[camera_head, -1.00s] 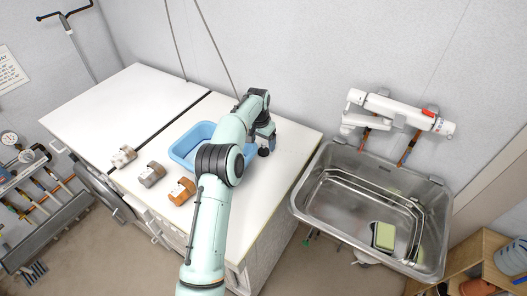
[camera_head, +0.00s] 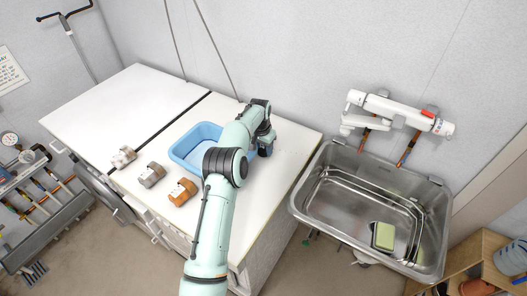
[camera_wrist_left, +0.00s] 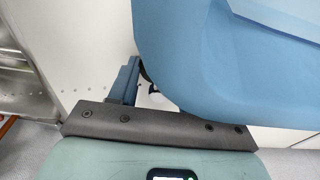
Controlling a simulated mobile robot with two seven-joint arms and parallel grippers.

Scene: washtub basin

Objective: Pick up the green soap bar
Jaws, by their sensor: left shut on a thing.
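The green soap bar (camera_head: 384,236) lies on a dark dish inside the metal sink (camera_head: 302,203), near its front right. My left gripper (camera_head: 265,148) is at the right side of the blue basin (camera_head: 184,158) on the white worktop, far from the soap. It is shut on the basin's wall, though my arm hides most of the contact. In the left wrist view the blue basin (camera_wrist_left: 230,75) fills the upper right, close to the gripper. My right gripper is not in view.
Three small labelled blocks, white (camera_head: 123,157), grey (camera_head: 151,175) and orange (camera_head: 182,192), stand along the front of the worktop (camera_head: 105,100). A white tap (camera_head: 400,110) is on the wall above the sink. A wooden shelf (camera_head: 480,250) stands at the lower right.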

